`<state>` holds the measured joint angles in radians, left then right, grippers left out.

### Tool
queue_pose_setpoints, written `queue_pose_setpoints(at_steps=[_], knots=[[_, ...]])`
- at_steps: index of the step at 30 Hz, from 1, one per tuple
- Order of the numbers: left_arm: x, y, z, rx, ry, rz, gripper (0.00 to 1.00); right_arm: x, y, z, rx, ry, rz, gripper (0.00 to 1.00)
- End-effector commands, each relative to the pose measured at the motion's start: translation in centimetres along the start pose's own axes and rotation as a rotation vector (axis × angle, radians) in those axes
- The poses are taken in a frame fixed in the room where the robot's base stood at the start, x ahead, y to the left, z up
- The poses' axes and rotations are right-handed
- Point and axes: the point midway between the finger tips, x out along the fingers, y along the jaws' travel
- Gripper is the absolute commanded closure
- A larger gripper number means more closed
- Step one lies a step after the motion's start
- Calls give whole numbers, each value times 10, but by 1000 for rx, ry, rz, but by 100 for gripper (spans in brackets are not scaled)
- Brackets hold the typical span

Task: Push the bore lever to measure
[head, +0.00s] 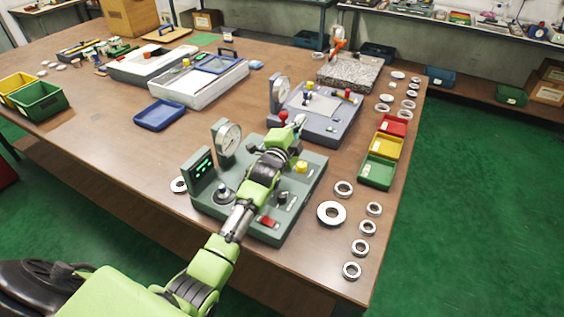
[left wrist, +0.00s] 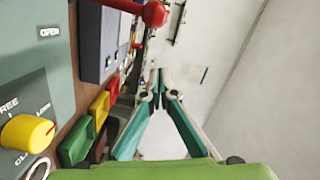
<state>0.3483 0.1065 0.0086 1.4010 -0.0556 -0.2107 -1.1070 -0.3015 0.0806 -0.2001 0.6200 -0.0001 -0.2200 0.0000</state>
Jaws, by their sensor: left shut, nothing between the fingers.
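The green measuring station (head: 308,172) stands on the wooden table, with a dial gauge (head: 227,138), a green-lit display (head: 202,168) and a yellow knob (head: 301,166). A lever with a red ball knob (head: 284,116) stands at its far edge; the red knob also shows in the left wrist view (left wrist: 155,13). My left gripper (head: 299,121) reaches over the station, shut and empty, close to the right of the red knob. In the left wrist view its fingertips (left wrist: 160,78) meet below and apart from the knob. My arm hides the middle of the station. My right gripper is out of view.
A second grey-blue station (head: 318,124) stands just beyond. Red (head: 393,125), yellow (head: 387,145) and green (head: 378,171) bins line its right. Several loose rings (head: 331,213) lie near the right table edge. The table's left middle is mostly clear around a blue tray (head: 160,114).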

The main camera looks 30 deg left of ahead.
Motion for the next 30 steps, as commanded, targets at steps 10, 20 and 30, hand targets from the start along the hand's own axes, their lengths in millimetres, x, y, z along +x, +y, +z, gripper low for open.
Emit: queue_pose_setpoints(at_steps=[10,20,30], knots=[[-44,3,2,1,-1,2,100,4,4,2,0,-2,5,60],[-112,4,2,2,-1,3,100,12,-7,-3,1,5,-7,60],[-179,4,2,0,-2,3,100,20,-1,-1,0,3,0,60]])
